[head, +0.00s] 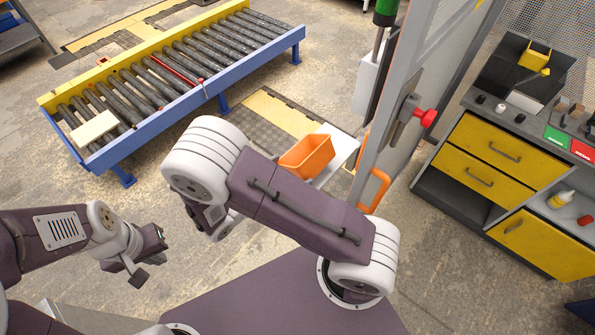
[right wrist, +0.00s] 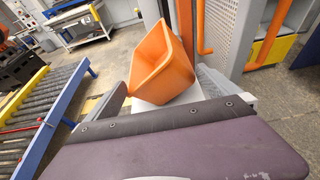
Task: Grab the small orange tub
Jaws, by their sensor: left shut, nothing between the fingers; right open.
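The small orange tub (head: 307,157) sits on a white board or ledge (head: 343,146) beside the grey cabinet door in the head view. It is an open-topped bin and looks tilted in the right wrist view (right wrist: 160,68), where it stands ahead of my right gripper (right wrist: 166,92). The right gripper is open, with the tub beyond its fingers; I cannot tell how large the gap is. In the head view the right fingers are mostly hidden behind my own arm. My left gripper (head: 148,268) is shut and empty, low at the left, well away from the tub.
A roller conveyor (head: 180,75) with blue and yellow rails lies at the back left, carrying a pale board (head: 94,128). The grey door (head: 405,95) with a red knob (head: 428,118) and an orange handle (head: 376,190) stands right of the tub. A yellow-drawered workbench (head: 500,150) is further right.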

